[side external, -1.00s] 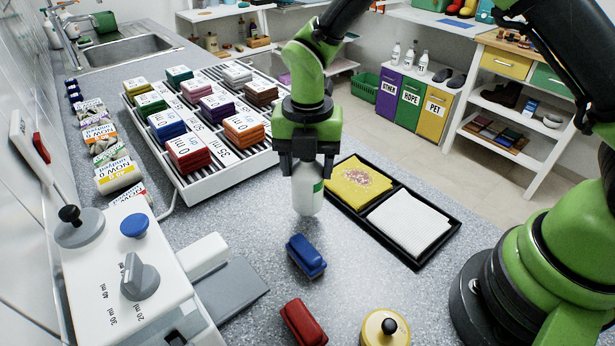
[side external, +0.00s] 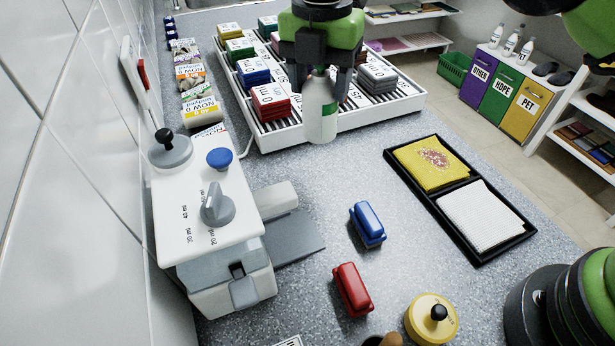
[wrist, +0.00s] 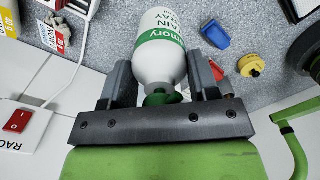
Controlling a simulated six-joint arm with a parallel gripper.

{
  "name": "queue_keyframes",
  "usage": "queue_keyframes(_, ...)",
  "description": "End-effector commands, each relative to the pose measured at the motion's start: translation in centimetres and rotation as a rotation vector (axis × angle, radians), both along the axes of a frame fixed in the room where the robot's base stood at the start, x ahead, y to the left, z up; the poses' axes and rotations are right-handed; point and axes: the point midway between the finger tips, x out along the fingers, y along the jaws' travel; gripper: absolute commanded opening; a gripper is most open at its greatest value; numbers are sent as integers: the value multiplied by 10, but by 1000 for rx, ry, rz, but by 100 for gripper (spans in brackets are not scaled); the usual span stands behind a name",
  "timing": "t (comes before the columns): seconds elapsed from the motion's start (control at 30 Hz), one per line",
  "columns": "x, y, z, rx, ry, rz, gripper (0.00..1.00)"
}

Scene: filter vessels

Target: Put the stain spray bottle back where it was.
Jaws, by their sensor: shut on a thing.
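The white stain spray bottle (side external: 320,112) with a green label band hangs upright in my gripper (side external: 320,78) in the side view. It appears above the counter, overlapping the front edge of the striped rack in the picture. In the wrist view the bottle (wrist: 163,52) sits between the two dark fingers of my gripper (wrist: 161,80), which are closed at its neck end. The bottle's height above the counter is hard to judge.
A white rack (side external: 350,128) holds stacked coloured cloths. A black tray (side external: 480,256) with yellow and white cloths lies right. Blue (side external: 367,224) and red (side external: 352,289) blocks and a yellow round pot (side external: 431,318) stand in front. A white dosing machine (side external: 207,195) is left.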

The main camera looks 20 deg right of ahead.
Motion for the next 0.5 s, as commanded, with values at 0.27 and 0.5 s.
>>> queue_keyframes(0.27,1,20,-2,13,-3,-12,19)
queue_keyframes(0.5,0,21,-39,11,2,-13,19)
